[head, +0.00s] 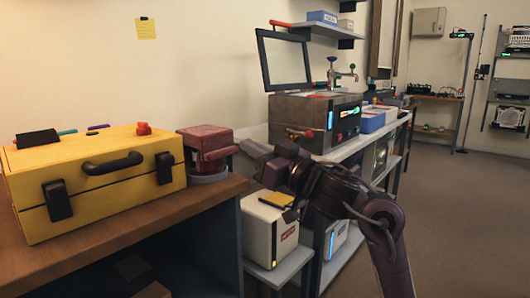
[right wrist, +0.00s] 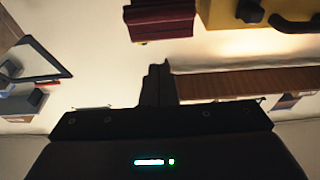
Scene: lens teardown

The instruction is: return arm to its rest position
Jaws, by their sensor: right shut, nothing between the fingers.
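My right arm comes in from the lower right in the head view. Its dark gripper (head: 257,155) is in the air just right of the wooden bench, beside the red device. In the right wrist view the gripper's fingers (right wrist: 156,80) are together with nothing between them. My left gripper is in neither view.
A yellow case (head: 110,180) with a black handle and latches stands on the wooden bench (head: 130,245). A dark red device (head: 206,142) sits at its right end. A white box (head: 270,230) stands on a low shelf behind my arm. Open floor (head: 450,220) lies to the right.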

